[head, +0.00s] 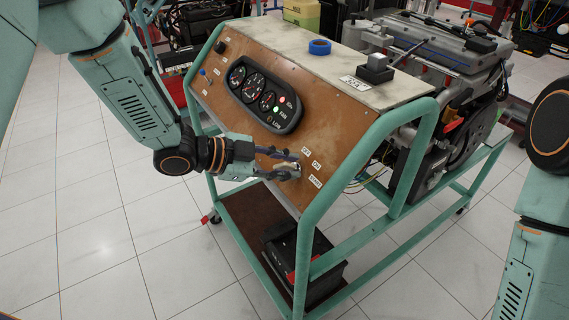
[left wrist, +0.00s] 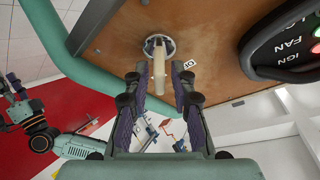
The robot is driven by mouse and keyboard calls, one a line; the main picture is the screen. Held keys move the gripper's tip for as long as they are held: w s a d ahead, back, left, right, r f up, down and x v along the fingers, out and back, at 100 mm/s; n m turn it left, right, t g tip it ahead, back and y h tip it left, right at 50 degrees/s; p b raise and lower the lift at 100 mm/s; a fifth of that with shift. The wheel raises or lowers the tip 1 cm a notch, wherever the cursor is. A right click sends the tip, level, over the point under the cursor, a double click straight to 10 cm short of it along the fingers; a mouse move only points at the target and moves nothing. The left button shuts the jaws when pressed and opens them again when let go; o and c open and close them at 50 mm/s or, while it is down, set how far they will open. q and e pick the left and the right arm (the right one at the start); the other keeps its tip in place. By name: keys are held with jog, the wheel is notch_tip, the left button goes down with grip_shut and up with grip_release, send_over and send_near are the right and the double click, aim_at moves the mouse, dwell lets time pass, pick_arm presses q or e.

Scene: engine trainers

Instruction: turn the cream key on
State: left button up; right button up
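The cream key (left wrist: 159,66) stands out from a round metal switch (left wrist: 158,43) in the brown sloping panel (head: 232,57). In the head view the key is small and mostly hidden at my left fingertips. My left gripper (head: 292,163) reaches to the panel's lower right part. In the left wrist view its two fingers (left wrist: 159,80) stand one on each side of the key. A gap shows between each finger and the key, so the gripper is open around it. Labels reading OFF, ON and START (head: 315,181) surround the switch. My right gripper is not in the head view.
A gauge cluster (head: 264,92) with lit lamps is up and left of the switch. The teal frame tube (head: 345,165) runs close along the panel's right side. A blue tape roll (head: 319,47) and a dark switch box (head: 376,68) are on top. An engine (head: 440,60) stands behind.

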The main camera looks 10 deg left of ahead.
pick_arm(q)
jog(key=shift+o, duration=0.3)
jog(key=shift+s+a+r, duration=0.1)
jog(key=shift+s+a, duration=0.05)
jog(key=shift+a, duration=0.1)
jog(key=v, duration=1.1)
jog(key=shift+s+a, duration=0.15)
jog(key=shift+a, duration=0.05)
jog(key=shift+r, duration=0.15)
